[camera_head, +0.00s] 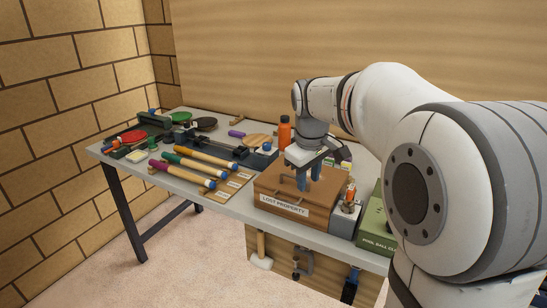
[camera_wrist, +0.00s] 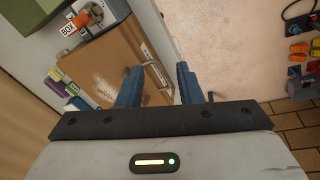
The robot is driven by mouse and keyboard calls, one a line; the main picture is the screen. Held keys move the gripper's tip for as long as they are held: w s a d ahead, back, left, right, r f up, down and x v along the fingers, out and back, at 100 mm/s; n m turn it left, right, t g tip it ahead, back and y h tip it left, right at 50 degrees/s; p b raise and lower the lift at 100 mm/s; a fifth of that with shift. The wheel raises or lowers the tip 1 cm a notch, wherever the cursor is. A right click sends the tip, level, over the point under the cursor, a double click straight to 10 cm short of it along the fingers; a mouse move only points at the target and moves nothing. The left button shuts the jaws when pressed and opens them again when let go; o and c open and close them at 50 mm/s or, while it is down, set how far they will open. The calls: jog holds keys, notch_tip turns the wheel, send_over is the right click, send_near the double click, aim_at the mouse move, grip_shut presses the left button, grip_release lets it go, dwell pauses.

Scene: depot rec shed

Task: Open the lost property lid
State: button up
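The lost property box (camera_head: 268,196) is a brown wooden case with a white "LOST PROPERTY" label (camera_head: 284,205) on its front, standing at the table's front edge. Its lid looks shut. A dark handle shows on the lid, left of my fingers. My gripper (camera_head: 308,180) points down over the lid with its blue fingers apart. In the wrist view the box (camera_wrist: 100,62) lies beyond and left of my gripper (camera_wrist: 158,85).
An orange bottle (camera_head: 284,133) stands behind the box. A grey holder (camera_head: 345,219) and a green pool ball case (camera_head: 375,228) are close on its right. Tools hang below the table's front edge.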

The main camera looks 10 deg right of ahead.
jog(key=w+n, duration=0.4)
jog(key=w, duration=0.9)
jog(key=f, duration=0.2)
jog(key=w+f, duration=0.1)
jog(key=f, duration=0.5)
jog(key=shift+w+d, duration=0.2)
jog(key=shift+w, duration=0.15)
jog(key=shift+c, duration=0.2)
grip_shut()
